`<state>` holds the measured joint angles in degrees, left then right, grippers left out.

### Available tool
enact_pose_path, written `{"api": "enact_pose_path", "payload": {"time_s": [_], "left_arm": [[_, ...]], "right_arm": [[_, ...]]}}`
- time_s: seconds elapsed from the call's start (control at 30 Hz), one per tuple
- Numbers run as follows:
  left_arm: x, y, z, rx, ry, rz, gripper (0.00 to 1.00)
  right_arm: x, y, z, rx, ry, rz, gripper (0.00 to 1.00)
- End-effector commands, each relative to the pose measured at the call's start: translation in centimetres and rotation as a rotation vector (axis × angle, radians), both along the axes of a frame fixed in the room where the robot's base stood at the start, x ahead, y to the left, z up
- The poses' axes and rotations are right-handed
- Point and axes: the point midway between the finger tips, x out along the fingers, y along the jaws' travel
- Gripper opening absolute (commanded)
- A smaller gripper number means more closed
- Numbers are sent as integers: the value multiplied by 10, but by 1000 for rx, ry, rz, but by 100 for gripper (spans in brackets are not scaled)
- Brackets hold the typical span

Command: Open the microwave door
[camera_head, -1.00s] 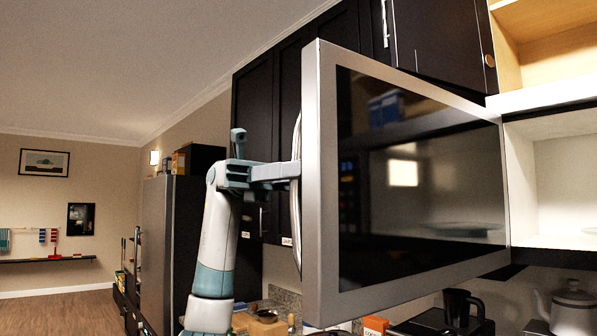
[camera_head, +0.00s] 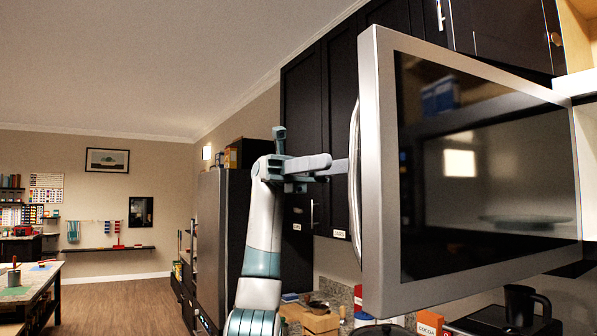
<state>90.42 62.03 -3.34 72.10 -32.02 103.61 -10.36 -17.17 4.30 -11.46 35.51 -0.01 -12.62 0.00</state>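The microwave door (camera_head: 374,200), silver-framed with a dark glass panel, stands swung out wide from the cabinet at the right. Its curved metal handle (camera_head: 355,190) is on the left side of the door. My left gripper (camera_head: 338,165) is at the handle's height, just left of it. Its two fingers show one behind the other and look apart, with nothing seen between them. The tips are close to the handle; whether they touch it I cannot tell. My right gripper is not in view.
Dark upper cabinets (camera_head: 303,110) stand behind my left gripper. Below the door are a black mug (camera_head: 522,306), a cocoa box (camera_head: 429,324) and a wooden block (camera_head: 312,321) on the counter. Open room lies to the left.

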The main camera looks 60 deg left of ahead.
Motion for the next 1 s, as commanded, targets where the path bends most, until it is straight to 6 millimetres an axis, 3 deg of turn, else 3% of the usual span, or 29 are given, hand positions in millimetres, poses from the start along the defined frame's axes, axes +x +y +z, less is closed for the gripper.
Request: {"api": "enact_pose_path", "payload": {"time_s": [0.33,0.63,1.0], "left_arm": [[-4,59,2,-5,-2,0,37],[-6,87,4,-2,4,5,37],[-4,102,6,15,4,2,37]], "right_arm": [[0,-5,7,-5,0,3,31],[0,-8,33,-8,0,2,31],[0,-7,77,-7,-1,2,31]]}}
